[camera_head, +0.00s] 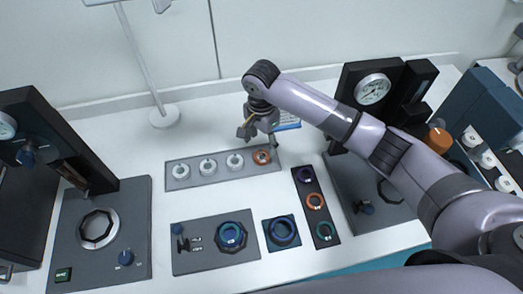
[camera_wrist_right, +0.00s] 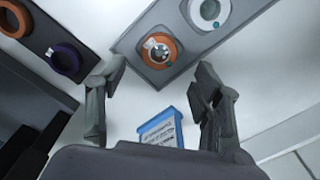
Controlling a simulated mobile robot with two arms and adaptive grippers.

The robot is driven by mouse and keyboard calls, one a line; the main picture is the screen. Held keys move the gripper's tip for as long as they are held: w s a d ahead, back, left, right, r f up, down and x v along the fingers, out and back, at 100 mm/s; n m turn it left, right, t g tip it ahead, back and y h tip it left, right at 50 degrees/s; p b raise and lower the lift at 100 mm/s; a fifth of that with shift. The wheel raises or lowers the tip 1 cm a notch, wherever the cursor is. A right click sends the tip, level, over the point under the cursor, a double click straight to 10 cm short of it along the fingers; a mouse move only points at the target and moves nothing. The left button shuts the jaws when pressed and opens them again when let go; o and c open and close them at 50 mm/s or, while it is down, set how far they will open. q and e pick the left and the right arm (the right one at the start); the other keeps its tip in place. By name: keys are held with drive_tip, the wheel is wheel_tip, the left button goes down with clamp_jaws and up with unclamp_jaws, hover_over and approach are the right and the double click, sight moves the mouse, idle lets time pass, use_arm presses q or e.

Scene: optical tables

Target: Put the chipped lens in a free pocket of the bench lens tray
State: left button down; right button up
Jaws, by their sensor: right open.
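My right gripper (camera_head: 258,137) is open and empty above the bench, just behind the right end of a grey strip tray (camera_head: 221,176). Its two fingers stand wide apart in the wrist view (camera_wrist_right: 160,92). An orange-rimmed lens (camera_head: 261,157) sits in the tray's right end; it also shows in the wrist view (camera_wrist_right: 160,48), ahead of the fingers and apart from them, with a pale tag on its rim. Three white rings (camera_head: 208,167) fill the row to its left. I cannot tell for certain which lens is chipped. My left gripper is not in view.
A dark strip (camera_head: 325,240) holds purple, orange and teal rings. A blue-ringed pad (camera_head: 283,231) and a grey control panel (camera_head: 192,262) lie in front. A blue-edged card (camera_wrist_right: 160,130) lies below my gripper. Black instruments stand at both sides; a lamp base (camera_head: 164,117) stands behind.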

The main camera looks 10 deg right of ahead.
sight(261, 156)
wheel_tip(261, 156, up, 6)
drive_tip(key=shift+b, duration=0.3)
idle(0.3)
